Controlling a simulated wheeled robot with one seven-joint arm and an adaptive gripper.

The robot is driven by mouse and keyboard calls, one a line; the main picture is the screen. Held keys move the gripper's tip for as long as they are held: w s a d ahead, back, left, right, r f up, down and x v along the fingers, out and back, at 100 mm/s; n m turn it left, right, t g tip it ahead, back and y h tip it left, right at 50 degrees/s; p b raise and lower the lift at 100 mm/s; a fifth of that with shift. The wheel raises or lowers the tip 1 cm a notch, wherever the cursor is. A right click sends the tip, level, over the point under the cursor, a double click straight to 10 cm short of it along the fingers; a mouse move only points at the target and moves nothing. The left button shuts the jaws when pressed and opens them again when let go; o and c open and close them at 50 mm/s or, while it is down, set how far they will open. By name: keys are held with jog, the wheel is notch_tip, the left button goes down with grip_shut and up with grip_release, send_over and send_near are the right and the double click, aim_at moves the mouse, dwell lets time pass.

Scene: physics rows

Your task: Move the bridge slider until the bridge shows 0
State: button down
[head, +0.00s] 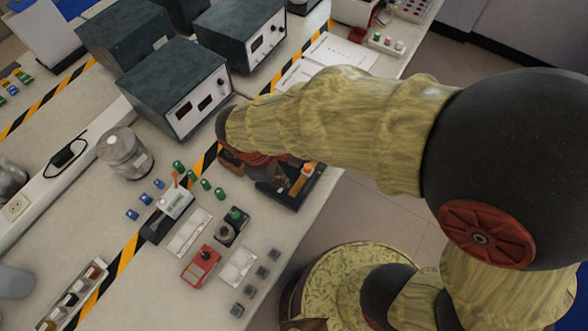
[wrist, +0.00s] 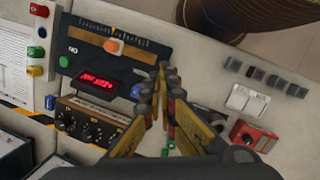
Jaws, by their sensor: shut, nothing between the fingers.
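The bridge is a dark panel (wrist: 82,60) with a scale along its far edge and a brown slider strip carrying an orange knob (wrist: 113,46) in the wrist view. Its red-lit display (wrist: 98,83) is too small to read. In the head view the orange knob (head: 307,169) shows at the table edge, with the panel partly hidden by my arm. My gripper (wrist: 168,72) is shut and empty, its fingertips to the right of the panel in the wrist view, apart from the orange knob. In the head view my wrist hides most of the gripper.
An instrument with several black dials (wrist: 88,125) adjoins the panel. A red box (head: 201,264), white switches (wrist: 247,100) and dark blocks (wrist: 265,75) stand to the other side. Grey power units (head: 178,87) and a glass jar (head: 125,152) are further back.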

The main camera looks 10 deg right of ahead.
aim_at(308, 169)
jog(key=w+a+f+n+t+h, duration=0.1)
jog(key=w+a+f+n, duration=0.2)
jog(key=w+n, duration=0.4)
jog(key=shift+n, duration=0.7)
jog(key=b+x, duration=0.1)
jog(key=x, duration=0.2)
jog(key=s+b+x, duration=0.1)
jog(key=x, duration=0.2)
jog(key=b+x, duration=0.1)
jog(key=x, duration=0.3)
jog(key=shift+s+d, duration=0.2)
jog(key=shift+d, duration=0.1)
jog(key=shift+w+d+r, duration=0.1)
jog(key=shift+w+d, duration=0.2)
jog(key=shift+d, duration=0.25)
jog(key=shift+w+d, duration=0.25)
jog(key=shift+d, duration=0.3)
jog(key=shift+w+d+b, duration=0.3)
jog(key=shift+d+b, duration=0.05)
jog(key=shift+d, duration=0.35)
